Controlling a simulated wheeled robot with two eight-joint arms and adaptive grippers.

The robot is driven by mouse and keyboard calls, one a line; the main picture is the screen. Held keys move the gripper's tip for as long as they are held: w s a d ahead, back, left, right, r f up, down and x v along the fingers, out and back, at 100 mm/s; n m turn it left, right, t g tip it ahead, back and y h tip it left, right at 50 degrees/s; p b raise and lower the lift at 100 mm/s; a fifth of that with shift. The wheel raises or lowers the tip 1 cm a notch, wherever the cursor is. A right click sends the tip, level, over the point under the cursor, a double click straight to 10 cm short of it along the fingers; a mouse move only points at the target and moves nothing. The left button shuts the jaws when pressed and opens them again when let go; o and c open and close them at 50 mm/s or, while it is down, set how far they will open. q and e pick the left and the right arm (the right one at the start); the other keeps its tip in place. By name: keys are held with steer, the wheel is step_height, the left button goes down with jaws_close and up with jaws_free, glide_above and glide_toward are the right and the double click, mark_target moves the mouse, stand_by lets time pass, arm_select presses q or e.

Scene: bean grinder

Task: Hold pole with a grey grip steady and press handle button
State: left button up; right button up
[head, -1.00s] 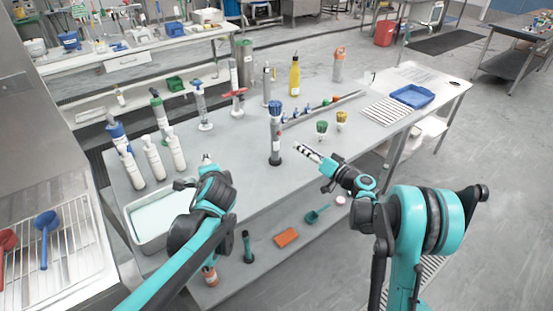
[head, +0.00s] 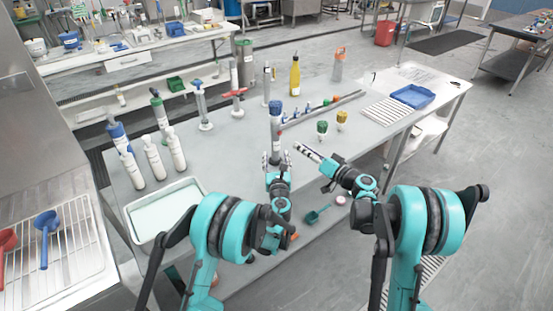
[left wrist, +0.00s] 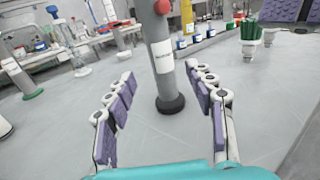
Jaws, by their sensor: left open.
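A grey pole (head: 275,130) with a dark blue top stands upright on the table. In the left wrist view the grey pole (left wrist: 162,65) shows a white label, a black foot and a red button (left wrist: 161,6) near the upper edge. My left gripper (head: 276,160) is open in front of the pole's lower part. In the left wrist view its purple-padded fingers (left wrist: 160,78) spread to either side, with the pole just beyond and between them. My right gripper (head: 308,152) is right of the pole and apart from it; its fingers look close together, seen nearly edge-on.
Green (head: 322,127) and yellow (head: 342,117) topped items stand right of the pole. A long grey bar (head: 335,103) lies behind them. White bottles (head: 154,157) and a white tray (head: 190,187) are at the left. The table just around the pole's foot is clear.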

mark_target(276, 148)
arm_select(q)
steer(key=shift+w+d+f, duration=0.1)
steer(key=shift+w+f, duration=0.05)
steer(key=shift+w, duration=0.1)
steer(key=w, duration=0.7)
steer(key=shift+w+a, duration=0.15)
steer(key=shift+a, duration=0.05)
jaws_close()
arm_select(e)
jaws_close()
stand_by(0.9)
